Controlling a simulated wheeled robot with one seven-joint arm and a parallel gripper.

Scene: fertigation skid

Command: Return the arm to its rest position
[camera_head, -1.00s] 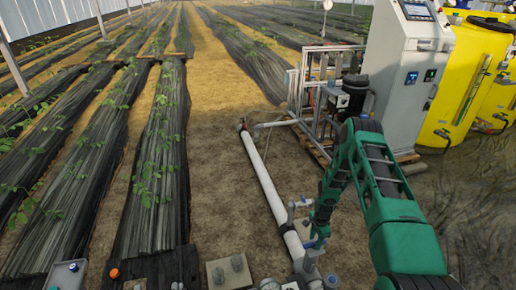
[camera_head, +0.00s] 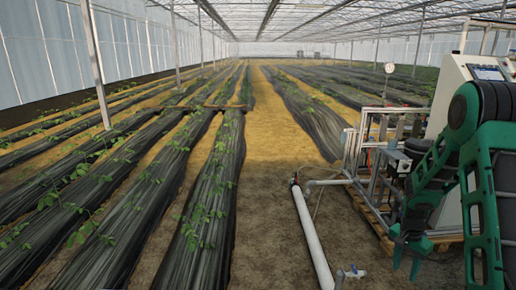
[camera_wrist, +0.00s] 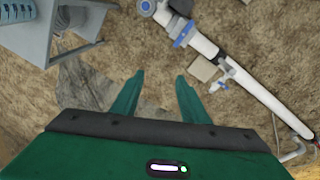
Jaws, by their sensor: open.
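My green arm stands folded at the right of the head view, in front of the skid. My gripper (camera_head: 407,262) hangs from it with its fingers pointing down, to the right of the white pipe (camera_head: 312,238). In the wrist view my gripper (camera_wrist: 158,88) shows two green fingers set wide apart. Nothing is between them, and bare soil lies beyond. The white pipe also runs diagonally at the upper right of the wrist view (camera_wrist: 253,88), clear of the fingers.
A metal skid frame (camera_head: 366,150) and a pale control cabinet (camera_head: 450,88) stand close behind my arm. Planted rows under black film (camera_head: 213,200) fill the left. A blue-handled valve (camera_wrist: 183,36) sits on the pipe. A grey stand (camera_wrist: 62,40) is at upper left.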

